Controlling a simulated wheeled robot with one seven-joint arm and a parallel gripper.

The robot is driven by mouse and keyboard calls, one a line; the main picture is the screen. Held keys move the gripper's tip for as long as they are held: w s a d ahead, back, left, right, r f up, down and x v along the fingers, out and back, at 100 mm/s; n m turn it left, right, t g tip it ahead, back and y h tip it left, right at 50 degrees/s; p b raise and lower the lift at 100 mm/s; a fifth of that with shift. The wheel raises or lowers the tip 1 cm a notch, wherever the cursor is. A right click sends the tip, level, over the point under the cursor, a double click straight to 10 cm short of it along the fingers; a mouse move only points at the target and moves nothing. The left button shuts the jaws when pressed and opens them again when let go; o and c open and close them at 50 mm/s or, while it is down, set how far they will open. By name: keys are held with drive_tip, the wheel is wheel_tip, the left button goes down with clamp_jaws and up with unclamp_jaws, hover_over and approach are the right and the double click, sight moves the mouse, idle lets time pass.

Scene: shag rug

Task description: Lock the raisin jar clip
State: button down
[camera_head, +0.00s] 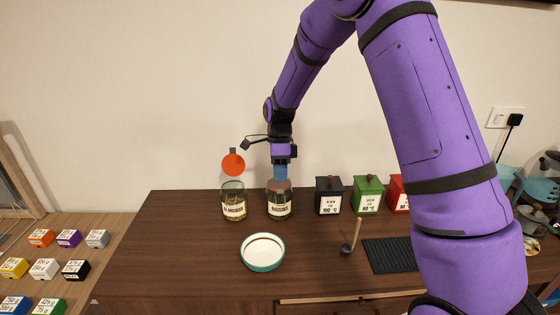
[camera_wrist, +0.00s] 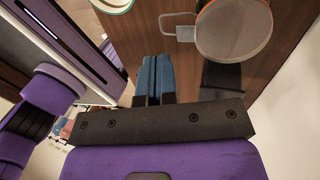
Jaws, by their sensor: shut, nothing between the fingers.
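The raisin jar (camera_head: 279,209) is a glass jar with a cream label, upright on the brown cabinet top. An orange-edged lid (camera_head: 279,185) shows at its top, partly hidden by my blue fingers. My gripper (camera_head: 280,178) points down just above or in front of that lid; I cannot tell whether it touches. The fingers are shut and empty, and they also show in the wrist view (camera_wrist: 153,72). There, a round lid (camera_wrist: 234,28) with an orange rim and a wire loop (camera_wrist: 178,27) lies up and right of them. I cannot tell which jar it belongs to.
The almond jar (camera_head: 234,207) stands to the left, its orange lid (camera_head: 233,164) raised. Black (camera_head: 329,197), green (camera_head: 368,197) and red (camera_head: 398,193) canisters stand to the right. A white bowl (camera_head: 262,252), a scoop (camera_head: 350,245) and a dark mat (camera_head: 391,255) lie in front.

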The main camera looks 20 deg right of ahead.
sight(281, 205)
drive_tip(key=x, duration=0.7)
